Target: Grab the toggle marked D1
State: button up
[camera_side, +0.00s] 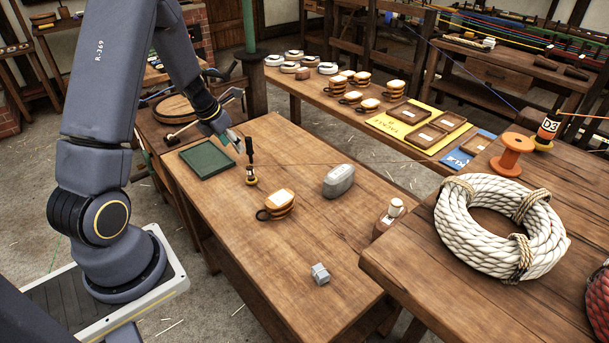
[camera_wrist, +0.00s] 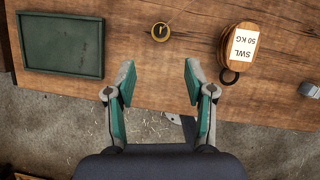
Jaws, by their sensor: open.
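A small upright toggle (camera_side: 250,168) with a dark top and a round brass base stands on the wooden bench near the green tray. Its label is too small to read. The wrist view shows a round brass piece with a dark centre (camera_wrist: 161,32), apparently this toggle from above. My gripper (camera_side: 234,139) is open and empty, just up and left of the toggle in the side view. In the wrist view my gripper (camera_wrist: 158,75) has its teal-padded fingers spread, with the brass piece beyond their tips, roughly in line with the gap. Another toggle, marked D3 (camera_side: 548,128), stands on the right-hand bench.
The green tray (camera_side: 207,159) lies left of the toggle. A wooden pulley block (camera_side: 277,204), labelled SWL 50 KG in the wrist view, a grey weight (camera_side: 339,180) and a small grey block (camera_side: 320,273) stand on the bench. A rope coil (camera_side: 466,222) lies on the right bench.

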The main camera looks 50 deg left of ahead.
aim_at(249, 167)
jog(key=x, duration=1.3)
jog(key=shift+w+f, duration=0.15)
grip_shut()
